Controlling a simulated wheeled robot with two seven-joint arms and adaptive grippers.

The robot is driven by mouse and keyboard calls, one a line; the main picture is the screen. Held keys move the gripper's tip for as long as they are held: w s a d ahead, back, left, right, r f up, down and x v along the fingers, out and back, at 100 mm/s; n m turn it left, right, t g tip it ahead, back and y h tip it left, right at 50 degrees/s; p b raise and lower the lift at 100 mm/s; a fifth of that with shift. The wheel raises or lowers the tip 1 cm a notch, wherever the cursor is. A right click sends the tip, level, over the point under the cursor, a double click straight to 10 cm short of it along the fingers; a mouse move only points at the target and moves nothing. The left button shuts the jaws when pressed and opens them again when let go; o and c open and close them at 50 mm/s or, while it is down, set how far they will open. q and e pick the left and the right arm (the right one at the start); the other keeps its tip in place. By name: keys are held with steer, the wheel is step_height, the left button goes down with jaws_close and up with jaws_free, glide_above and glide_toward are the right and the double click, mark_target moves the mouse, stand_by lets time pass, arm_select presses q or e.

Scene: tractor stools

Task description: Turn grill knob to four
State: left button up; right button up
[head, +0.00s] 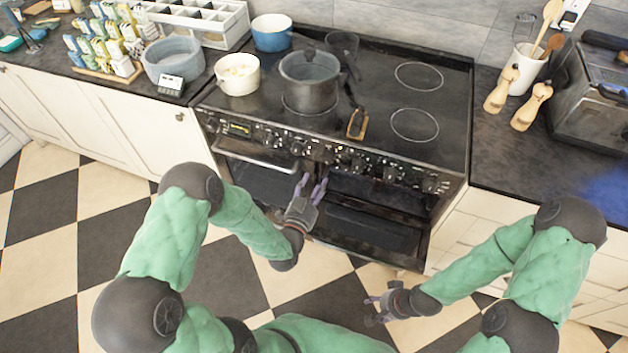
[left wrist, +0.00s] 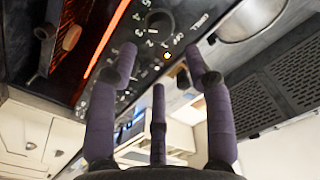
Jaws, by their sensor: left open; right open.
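The grill knob (left wrist: 160,20) is a dark round knob in the left wrist view, beside the GRILL label and an arc of printed numbers. Its pointer direction is too small to tell. My left gripper (head: 312,188) is open and empty, in front of and below the cooker's knob panel (head: 340,158). In the left wrist view its fingers (left wrist: 160,62) spread below the knob, apart from it. Which panel knob is the grill one is unclear in the head view. My right gripper (head: 374,308) is open and empty, low over the floor.
The cooker top holds a dark pot (head: 309,85), a cream pot (head: 237,76) and a blue pot (head: 271,35). A door handle bar (head: 255,160) juts out left of my left gripper. The lower oven opening (head: 370,228) is dark. Checkered floor lies free in front.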

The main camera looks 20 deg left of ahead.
mark_target(326, 161)
arm_select(q)
steer(key=shift+n, duration=0.9)
steer(key=shift+w+d+b, duration=0.15)
steer(key=shift+w+b, duration=0.4)
steer(key=shift+w, duration=4.15)
steer(key=shift+c, duration=0.9)
steer(key=c, duration=0.6)
steer(key=shift+c, duration=0.2)
